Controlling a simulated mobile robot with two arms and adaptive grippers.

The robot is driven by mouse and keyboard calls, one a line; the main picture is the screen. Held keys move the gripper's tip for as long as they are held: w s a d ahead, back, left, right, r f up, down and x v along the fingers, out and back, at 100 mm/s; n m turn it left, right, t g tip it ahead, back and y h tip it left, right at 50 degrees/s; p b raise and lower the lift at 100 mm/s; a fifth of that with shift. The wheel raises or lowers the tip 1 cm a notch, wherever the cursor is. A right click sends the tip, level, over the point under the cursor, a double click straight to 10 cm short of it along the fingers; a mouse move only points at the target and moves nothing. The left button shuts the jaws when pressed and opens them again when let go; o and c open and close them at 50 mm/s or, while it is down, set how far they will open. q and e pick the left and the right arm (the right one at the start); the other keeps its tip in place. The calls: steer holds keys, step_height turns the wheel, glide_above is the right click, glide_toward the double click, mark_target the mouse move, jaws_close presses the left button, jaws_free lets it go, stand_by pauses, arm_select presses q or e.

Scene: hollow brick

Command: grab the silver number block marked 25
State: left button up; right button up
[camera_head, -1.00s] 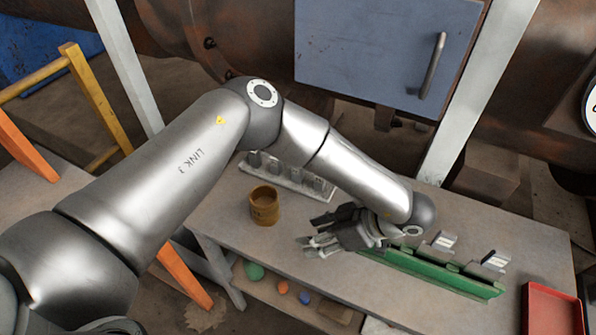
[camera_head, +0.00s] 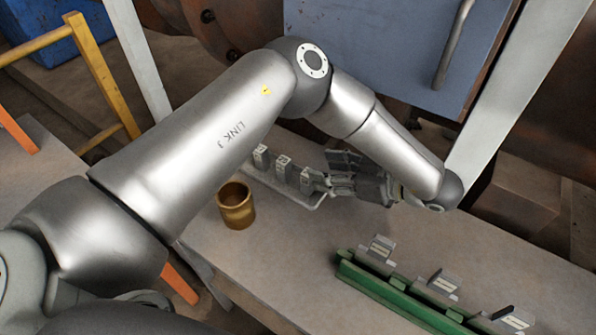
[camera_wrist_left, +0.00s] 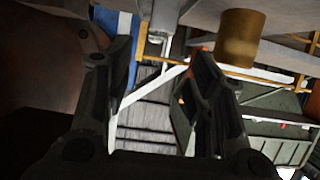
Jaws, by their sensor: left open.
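Silver number blocks stand in a row on a white rack at the back of the table in the head view: one at the left (camera_head: 262,157), one in the middle (camera_head: 283,168) and one at the right (camera_head: 306,181). Their numbers are too small to read, so I cannot tell which is 25. My left gripper (camera_head: 325,174) is open at the right end of this row, fingers pointing left. I cannot tell whether it touches the right block. In the left wrist view its two fingers (camera_wrist_left: 166,85) are spread, with no block clearly visible between them. My right gripper is not in view.
A brass cup (camera_head: 236,206) stands in front of the white rack (camera_head: 285,192). A green rack (camera_head: 395,294) with several silver pieces lies at the front right. Bare tabletop lies between the cup and the green rack. A blue-grey cabinet (camera_head: 390,50) is behind.

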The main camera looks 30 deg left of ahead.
mark_target(288, 164)
arm_select(q)
steer(key=shift+w+a+f, duration=0.45)
steer(key=shift+w+f, duration=0.05)
steer(key=shift+f, duration=0.05)
steer(key=a, duration=0.2)
steer(key=a+f+p, duration=0.1)
steer(key=a, duration=0.1)
steer(key=shift+s, duration=0.25)
steer(key=shift+w+a+f, duration=0.1)
steer(key=shift+a+f, duration=0.1)
steer(key=shift+w+a+f, duration=0.1)
steer(key=shift+w+a, duration=0.05)
steer(key=shift+a, duration=0.1)
steer(key=p+x, duration=0.1)
steer(key=x, duration=0.2)
steer(key=shift+a+f, duration=0.15)
steer(key=shift+a, duration=0.1)
steer(key=shift+w+a+f+p, duration=0.1)
steer(key=shift+a+f+p, duration=0.15)
steer(key=shift+a, duration=0.25)
steer(key=shift+d, duration=0.15)
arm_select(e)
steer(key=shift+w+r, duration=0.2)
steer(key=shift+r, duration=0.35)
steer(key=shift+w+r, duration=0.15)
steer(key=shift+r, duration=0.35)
arm_select(q)
steer(key=shift+c, duration=1)
steer(key=shift+r, duration=0.1)
jaws_close()
